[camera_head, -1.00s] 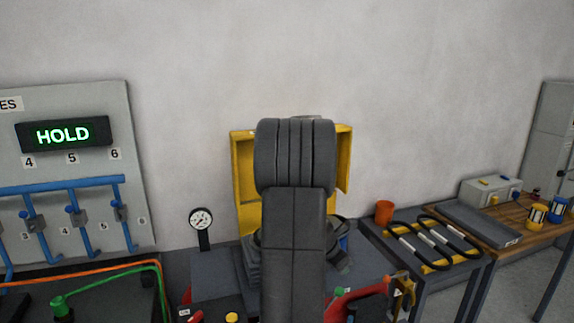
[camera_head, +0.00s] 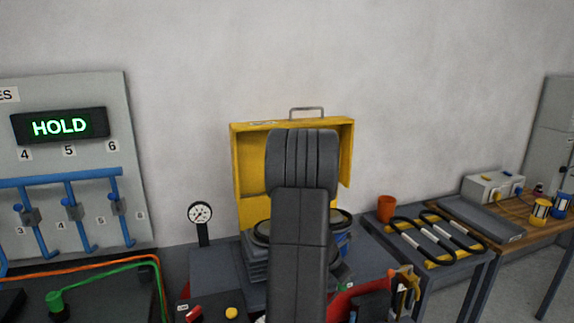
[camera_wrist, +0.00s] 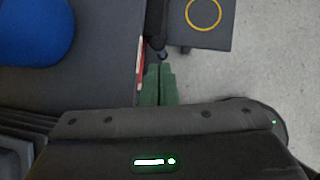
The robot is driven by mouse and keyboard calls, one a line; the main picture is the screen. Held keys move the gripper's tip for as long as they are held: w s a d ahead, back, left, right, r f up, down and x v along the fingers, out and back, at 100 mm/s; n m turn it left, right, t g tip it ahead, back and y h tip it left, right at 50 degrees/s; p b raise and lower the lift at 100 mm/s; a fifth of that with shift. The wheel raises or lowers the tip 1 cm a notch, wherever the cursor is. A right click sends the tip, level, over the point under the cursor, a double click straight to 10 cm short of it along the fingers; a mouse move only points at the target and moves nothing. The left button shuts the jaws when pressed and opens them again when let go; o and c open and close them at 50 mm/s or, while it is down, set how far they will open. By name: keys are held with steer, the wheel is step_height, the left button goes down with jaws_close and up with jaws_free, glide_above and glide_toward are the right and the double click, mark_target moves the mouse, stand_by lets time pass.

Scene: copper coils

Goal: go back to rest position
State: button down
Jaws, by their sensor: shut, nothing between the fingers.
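My gripper (camera_wrist: 158,84) shows in the wrist view as two green fingers side by side, closed together with nothing between them. It is above the floor and bench edge, next to a thin red-and-white edge. In the head view my dark arm stands upright in the middle and the gripper is hidden. The arm covers part of an open yellow case (camera_head: 247,180) on the bench.
A dial gauge (camera_head: 200,214) stands left of the case. A wall panel (camera_head: 100,90) reads HOLD. At right, an orange cup (camera_head: 387,208) and black loops (camera_head: 460,232) lie on a side table. A blue round thing (camera_wrist: 35,30) lies near in the wrist view.

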steer(key=shift+s+a+r+p, duration=0.1)
steer(key=shift+a+r+p, duration=0.05)
steer(key=shift+r+p, duration=0.25)
step_height(320, 180, up, 12)
steer(key=s+d+p, duration=0.1)
steer(key=s+p, duration=0.1)
steer(key=p, duration=0.1)
steer(key=f+b, duration=0.1)
steer(key=f, duration=0.3)
steer(key=w+f+b, duration=0.1)
steer(key=f, duration=0.3)
steer(key=w+f+b, duration=0.1)
steer(key=f+b, duration=0.1)
steer(key=f, duration=0.3)
steer(key=shift+a, duration=0.35)
steer(key=s+a+f+h+b, duration=0.1)
steer(key=a+b, duration=0.3)
steer(key=a, duration=0.4)
steer(key=s+a+f+t+h+b, duration=0.1)
steer(key=s+a+f+h+b, duration=0.1)
steer(key=a, duration=0.7)
steer(key=s+h+b, duration=0.1)
steer(key=s+b, duration=0.1)
steer(key=shift+s+f+t+b, duration=0.2)
steer(key=shift+f+t+b, duration=0.1)
steer(key=shift+b, duration=0.1)
